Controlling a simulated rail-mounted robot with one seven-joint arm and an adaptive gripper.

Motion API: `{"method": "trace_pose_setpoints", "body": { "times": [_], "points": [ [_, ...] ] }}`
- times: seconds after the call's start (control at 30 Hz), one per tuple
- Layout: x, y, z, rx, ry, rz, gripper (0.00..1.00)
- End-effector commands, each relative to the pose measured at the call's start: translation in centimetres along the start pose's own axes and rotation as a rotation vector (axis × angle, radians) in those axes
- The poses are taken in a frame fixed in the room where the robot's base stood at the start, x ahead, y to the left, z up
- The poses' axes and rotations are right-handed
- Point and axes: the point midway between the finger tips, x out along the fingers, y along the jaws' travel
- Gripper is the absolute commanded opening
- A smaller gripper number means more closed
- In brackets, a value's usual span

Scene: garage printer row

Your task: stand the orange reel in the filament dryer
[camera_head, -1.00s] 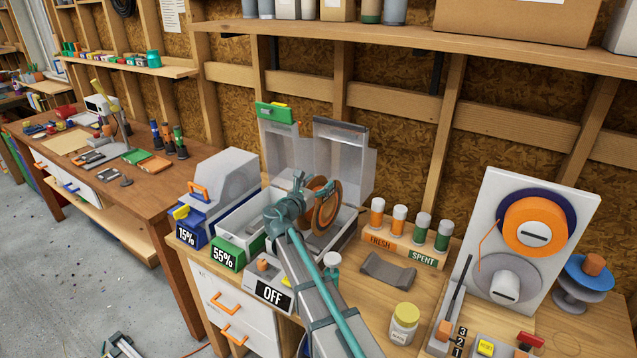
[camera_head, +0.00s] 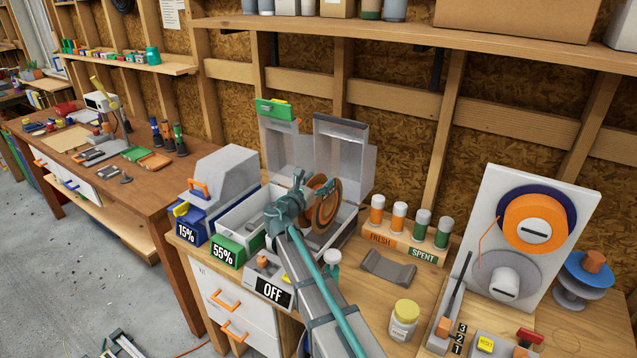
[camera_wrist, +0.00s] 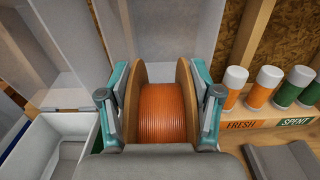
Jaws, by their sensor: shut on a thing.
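The orange reel (camera_wrist: 162,112) has brown flanges and orange filament. It stands upright between the two teal fingers of my gripper (camera_wrist: 162,105), which is shut on it. In the head view the reel (camera_head: 326,206) is at the open grey dryer bin (camera_head: 350,221), partly hidden by my gripper (camera_head: 308,190). The filament dryer has a clear raised lid (camera_head: 340,150) behind the reel and a panel reading OFF (camera_head: 272,291) at its front. I cannot tell whether the reel touches the dryer floor.
Left of the dryer stand an open green-fronted box marked 55% (camera_head: 224,256) and a closed blue one marked 15% (camera_head: 187,232). To the right are the FRESH and SPENT rack (camera_head: 402,246), a grey cradle (camera_head: 389,267) and a yellow-lidded jar (camera_head: 404,313).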

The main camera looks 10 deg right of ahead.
Motion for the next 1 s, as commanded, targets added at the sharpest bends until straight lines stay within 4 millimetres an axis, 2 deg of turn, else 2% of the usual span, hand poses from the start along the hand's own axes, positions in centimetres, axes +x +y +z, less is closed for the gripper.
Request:
{"method": "trace_pose_setpoints", "body": {
  "times": [0.23, 0.8, 1.0],
  "points": [
    [0.0, 0.0, -0.2, -0.001, -0.002, 0.0, 0.0],
    [0.0, 0.0, -2.5, -0.001, -0.002, 0.0, 0.0],
    [0.0, 0.0, -2.6, -0.001, -0.002, 0.0, 0.0]
  ]
}}
